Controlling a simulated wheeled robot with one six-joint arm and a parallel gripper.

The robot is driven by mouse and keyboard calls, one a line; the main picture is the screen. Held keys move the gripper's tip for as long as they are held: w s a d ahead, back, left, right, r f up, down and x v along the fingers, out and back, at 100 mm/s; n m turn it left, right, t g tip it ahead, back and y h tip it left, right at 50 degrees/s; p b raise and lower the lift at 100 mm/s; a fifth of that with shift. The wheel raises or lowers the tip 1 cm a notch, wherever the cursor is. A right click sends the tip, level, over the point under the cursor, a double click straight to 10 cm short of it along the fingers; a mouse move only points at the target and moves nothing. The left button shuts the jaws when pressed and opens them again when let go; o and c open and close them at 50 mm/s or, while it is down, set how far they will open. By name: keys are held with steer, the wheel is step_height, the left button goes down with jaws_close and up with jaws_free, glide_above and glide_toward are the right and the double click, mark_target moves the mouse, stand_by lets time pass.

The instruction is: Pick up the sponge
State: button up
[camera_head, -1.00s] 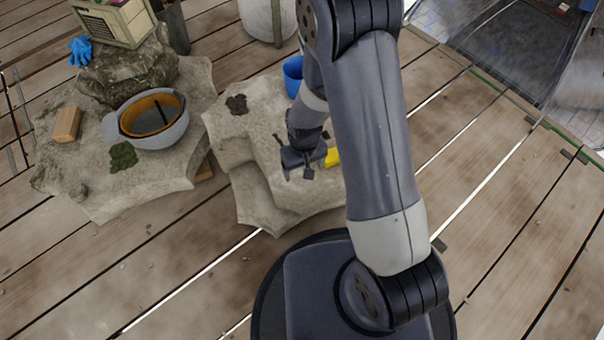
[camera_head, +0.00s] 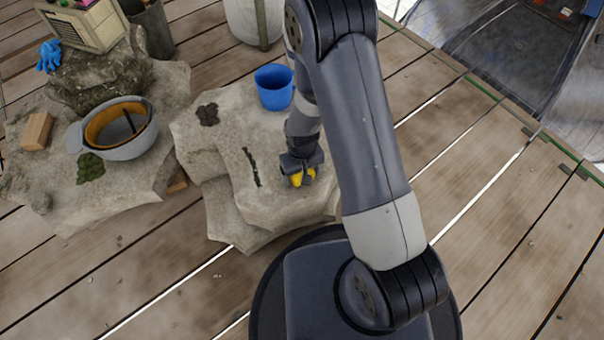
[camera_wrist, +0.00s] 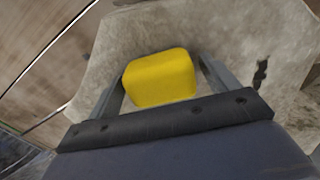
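The sponge is a yellow block (camera_head: 297,177) on the pale stone slab, partly hidden by my gripper in the head view. In the wrist view the sponge (camera_wrist: 160,78) lies between my two fingers, with one finger on its left and one on its right. My gripper (camera_head: 299,181) points down over the sponge and is open. In the wrist view its fingers (camera_wrist: 163,74) stand apart, with a narrow gap visible beside the sponge's right side.
A blue cup (camera_head: 273,88) stands behind on the same slab (camera_head: 225,150). Bare plank floor (camera_head: 480,250) lies to the right.

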steer(key=c, duration=1)
steer(key=shift+o, duration=0.2)
